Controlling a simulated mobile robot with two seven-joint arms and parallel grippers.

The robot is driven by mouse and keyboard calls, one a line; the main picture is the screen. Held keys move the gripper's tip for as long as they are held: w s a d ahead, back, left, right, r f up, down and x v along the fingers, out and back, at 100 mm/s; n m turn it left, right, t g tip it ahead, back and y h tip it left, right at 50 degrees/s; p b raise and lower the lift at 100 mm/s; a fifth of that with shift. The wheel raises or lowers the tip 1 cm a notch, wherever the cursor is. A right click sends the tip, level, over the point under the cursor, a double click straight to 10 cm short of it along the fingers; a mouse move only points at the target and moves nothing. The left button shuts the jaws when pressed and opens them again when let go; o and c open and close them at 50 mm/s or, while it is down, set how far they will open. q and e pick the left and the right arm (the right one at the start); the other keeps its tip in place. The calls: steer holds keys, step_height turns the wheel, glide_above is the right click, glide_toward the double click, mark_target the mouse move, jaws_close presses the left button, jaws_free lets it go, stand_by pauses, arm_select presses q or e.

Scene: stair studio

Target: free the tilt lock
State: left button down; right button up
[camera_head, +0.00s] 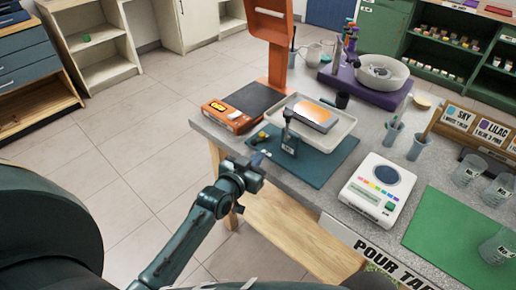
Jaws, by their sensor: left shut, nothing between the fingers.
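A pale tray (338,133) stands on a blue-green mat (318,174) at the table's near left corner. A tilted panel with an orange and grey face (315,115) rests in it. A dark upright bracket (289,135) with a pale label stands at the tray's front. A small yellow knob (262,136) sits at the mat's left edge; I cannot tell which part is the tilt lock. My left gripper (258,158) is shut and empty by the table's left edge, just in front of the knob, apart from the bracket. My right gripper is not in view.
An orange stand (275,62) and an orange box (228,116) are behind the mat. A white scale (376,190) is to the right, beside a green mat (455,235) with clear cups. A purple base with a round bowl (384,72) stands at the back. Floor is free at left.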

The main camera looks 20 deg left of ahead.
arm_select(q)
steer(key=s, duration=0.1)
steer(key=s+d, duration=0.1)
steer(key=s, duration=0.1)
steer(key=s+r, duration=0.1)
steer(key=shift+s+d, duration=0.25)
steer(key=shift+s, duration=0.1)
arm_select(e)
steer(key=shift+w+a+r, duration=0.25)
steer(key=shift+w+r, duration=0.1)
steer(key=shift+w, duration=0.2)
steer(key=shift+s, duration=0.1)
